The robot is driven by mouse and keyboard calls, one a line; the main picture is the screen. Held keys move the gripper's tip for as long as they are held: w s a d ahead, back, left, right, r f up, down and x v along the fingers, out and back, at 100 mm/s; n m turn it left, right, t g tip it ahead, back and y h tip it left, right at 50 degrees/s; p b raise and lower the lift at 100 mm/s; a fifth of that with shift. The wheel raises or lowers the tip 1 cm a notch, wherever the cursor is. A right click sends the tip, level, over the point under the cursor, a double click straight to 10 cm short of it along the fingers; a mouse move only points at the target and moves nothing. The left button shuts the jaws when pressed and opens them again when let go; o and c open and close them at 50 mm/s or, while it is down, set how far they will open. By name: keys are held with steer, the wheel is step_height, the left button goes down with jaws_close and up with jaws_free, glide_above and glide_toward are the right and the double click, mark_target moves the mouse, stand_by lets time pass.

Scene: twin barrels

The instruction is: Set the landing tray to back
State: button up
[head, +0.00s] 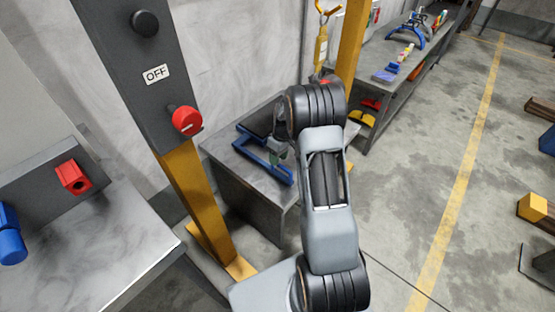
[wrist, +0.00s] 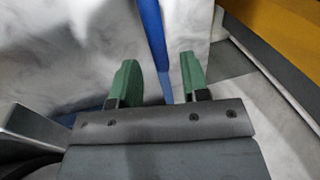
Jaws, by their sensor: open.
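A blue open-sided frame (head: 265,166) lies on a grey metal table (head: 228,158) in the head view. I take it for the landing tray, but no label shows this. My gripper (head: 279,152) is over the table by the frame, and my arm partly hides it. In the wrist view, the green fingers of my gripper (wrist: 160,76) are apart and open. A blue bar (wrist: 152,35) runs through the gap between them as seen. I cannot tell whether the fingers reach down around it or are above it, and no grip on it shows.
A dark post with an OFF label (head: 157,74) and red knob (head: 186,120) stands on a yellow column (head: 190,195) left of the table. A bench (head: 100,252) is at lower left. A shelf (head: 400,75) stands behind.

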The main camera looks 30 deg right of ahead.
step_height(320, 180, up, 12)
steer(key=w+d+p, duration=0.1)
steer(key=d+p, duration=0.1)
stand_by(0.7)
steer(key=s+a+r+m+t+p, duration=0.1)
steer(key=s+a+r+p, duration=0.3)
steer(key=r, duration=0.5)
steer(key=s+a+r+m+t+h+p, duration=0.1)
steer(key=s+a+r+m+t+p, duration=0.1)
steer(key=s+a+r+p, duration=0.3)
steer(key=s+a+r+m+t+h+p, duration=0.1)
steer(key=s+a+r+p, duration=0.4)
steer(key=s+r+p, duration=0.4)
steer(key=s+r, duration=0.4)
steer(key=r, duration=0.2)
steer(key=shift+s+m+p, duration=0.35)
steer(key=shift+m+p, duration=0.05)
